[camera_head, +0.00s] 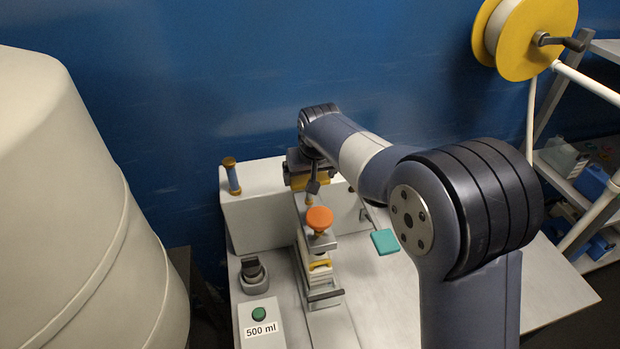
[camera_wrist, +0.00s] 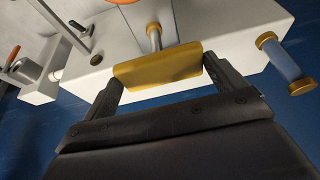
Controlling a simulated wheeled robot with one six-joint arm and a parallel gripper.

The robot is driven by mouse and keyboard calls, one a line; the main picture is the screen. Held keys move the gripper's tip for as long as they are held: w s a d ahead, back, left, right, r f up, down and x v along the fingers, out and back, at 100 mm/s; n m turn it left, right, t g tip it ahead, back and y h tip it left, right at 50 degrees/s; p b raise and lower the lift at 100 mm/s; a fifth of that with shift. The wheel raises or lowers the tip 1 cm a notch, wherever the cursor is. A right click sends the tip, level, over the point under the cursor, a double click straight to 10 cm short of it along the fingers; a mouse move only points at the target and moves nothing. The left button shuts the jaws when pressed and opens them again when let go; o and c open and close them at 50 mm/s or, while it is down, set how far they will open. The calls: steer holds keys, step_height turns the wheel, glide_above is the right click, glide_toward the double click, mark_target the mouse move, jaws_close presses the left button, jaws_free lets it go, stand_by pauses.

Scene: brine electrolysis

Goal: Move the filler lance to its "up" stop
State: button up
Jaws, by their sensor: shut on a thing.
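The filler lance shows in the wrist view as a silver rod (camera_wrist: 154,36) with a gold collar and a yellow crossbar handle (camera_wrist: 158,66). My gripper (camera_wrist: 163,70) is shut on this handle, with one dark finger at each end of the bar. In the head view my gripper (camera_head: 310,178) is at the pale housing at the back of the bench, and the yellow handle (camera_head: 298,183) partly shows beside it. The arm and gripper hide much of the lance there. I see no marked "up" stop, and I cannot tell the lance's height on its travel.
An orange knob (camera_head: 319,218) stands just in front of my gripper. A blue cylinder with gold ends (camera_head: 232,176) is left on the housing. A box with a green button (camera_head: 259,313) reads "500 ml". A teal pad (camera_head: 385,241) lies right. A large beige vessel (camera_head: 75,200) fills the left.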

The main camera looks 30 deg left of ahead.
steer(key=shift+w+r, duration=0.1)
steer(key=shift+r, duration=0.8)
steer(key=o, duration=1)
steer(key=shift+c, duration=0.2)
steer(key=shift+o, duration=0.7)
steer(key=b+v, duration=0.2)
steer(key=v, duration=0.9)
steer(key=shift+f, duration=0.15)
